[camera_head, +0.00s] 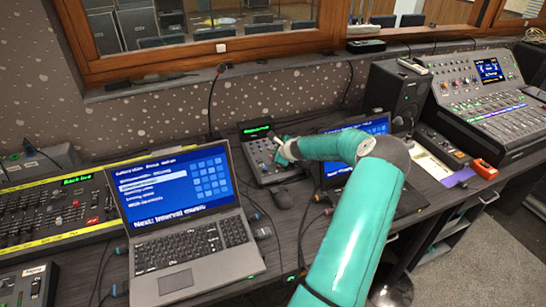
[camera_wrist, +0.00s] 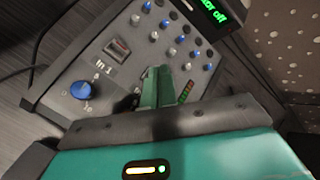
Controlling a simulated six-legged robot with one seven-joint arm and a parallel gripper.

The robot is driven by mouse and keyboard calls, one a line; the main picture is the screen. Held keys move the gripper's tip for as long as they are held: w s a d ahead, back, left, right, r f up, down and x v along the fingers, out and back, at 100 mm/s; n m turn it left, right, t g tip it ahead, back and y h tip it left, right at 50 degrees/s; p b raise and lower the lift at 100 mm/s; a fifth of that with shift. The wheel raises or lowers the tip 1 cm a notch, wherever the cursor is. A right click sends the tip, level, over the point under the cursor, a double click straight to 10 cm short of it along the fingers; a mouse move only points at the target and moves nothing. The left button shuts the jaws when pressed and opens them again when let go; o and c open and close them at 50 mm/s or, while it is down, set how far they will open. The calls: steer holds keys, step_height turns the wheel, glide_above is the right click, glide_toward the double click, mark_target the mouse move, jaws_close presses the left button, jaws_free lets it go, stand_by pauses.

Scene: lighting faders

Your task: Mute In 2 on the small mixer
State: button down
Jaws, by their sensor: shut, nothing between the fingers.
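The small mixer (camera_head: 258,160) stands on the desk behind the open laptop, with a green-lit display at its top. In the wrist view the mixer (camera_wrist: 110,75) fills the upper middle, tilted in the picture. My gripper (camera_head: 283,152) is over the right part of the mixer. In the wrist view my gripper's green fingers (camera_wrist: 156,88) are together and empty, close over the panel beside the In 1 channel. They hide most of the neighbouring channel, so its switch and label cannot be read. Contact cannot be told.
A large blue knob (camera_wrist: 81,90) and several small knobs are on the mixer. The display (camera_wrist: 208,14) ends in "off". An open laptop (camera_head: 185,220) stands in front left, a second one (camera_head: 355,135) behind my arm. A lighting desk (camera_head: 60,215) is left, a larger mixer (camera_head: 490,95) right.

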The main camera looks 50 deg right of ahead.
steer(key=shift+r, duration=0.25)
steer(key=shift+r, duration=0.1)
steer(key=shift+s+a+r, duration=0.1)
steer(key=shift+s+r, duration=0.05)
steer(key=shift+r, duration=1.3)
steer(key=shift+s+a+r, duration=0.1)
steer(key=shift+s+r, duration=0.05)
steer(key=shift+r, duration=1.25)
